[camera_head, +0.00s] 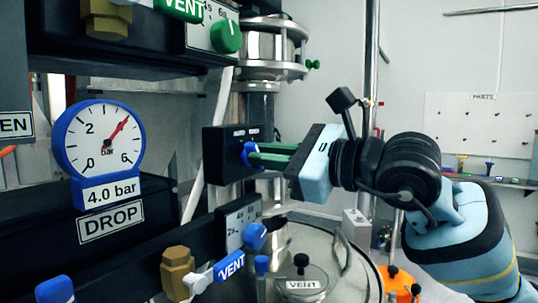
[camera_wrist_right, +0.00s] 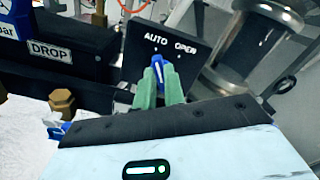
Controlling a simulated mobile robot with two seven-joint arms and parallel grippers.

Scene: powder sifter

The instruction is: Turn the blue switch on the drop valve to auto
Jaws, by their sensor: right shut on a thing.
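The blue switch (camera_head: 249,152) sits on the face of a black box (camera_head: 216,160) to the right of the DROP label (camera_head: 110,222). In the right wrist view the switch (camera_wrist_right: 158,66) lies below the words AUTO and OPEN on the black panel (camera_wrist_right: 185,45). My right gripper (camera_head: 256,154) reaches in from the right with green fingers. The fingers (camera_wrist_right: 159,80) are shut on the blue switch, one on each side, and hide its lower part. My left gripper is not in view.
A blue-rimmed gauge (camera_head: 103,140) marked 4.0 bar stands at the left. A blue VENT lever (camera_head: 229,266), a brass fitting (camera_head: 177,268) and a small dial box (camera_head: 238,222) lie below the switch. A round metal lid (camera_head: 345,265) is at the bottom right.

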